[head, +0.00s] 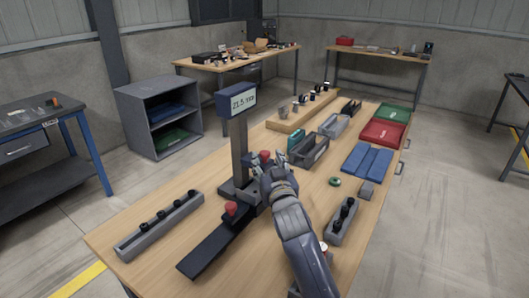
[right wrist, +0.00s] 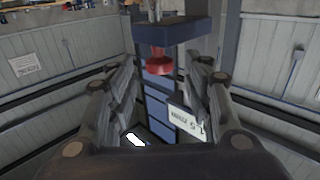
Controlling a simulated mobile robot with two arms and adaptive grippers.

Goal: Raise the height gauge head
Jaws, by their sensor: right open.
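The height gauge stands on the bench in the head view, with a grey upright column (head: 239,148) and a blue display (head: 238,101) on top. A red knob (head: 265,155) is on its blue head, partly hidden by my right gripper (head: 264,165). In the right wrist view, the blue head (right wrist: 172,32) and the red knob (right wrist: 159,63) show near the tips of my open right gripper (right wrist: 170,68). The knob lies between the two fingers in that picture; I cannot tell whether either touches it. The left gripper is not in view.
A second red knob (head: 231,208) sits near the gauge's dark base. A grey rail with black pieces (head: 160,226) lies to the left. Grey bins (head: 309,152), a red tray (head: 383,134) and a blue tray (head: 367,162) stand behind and right.

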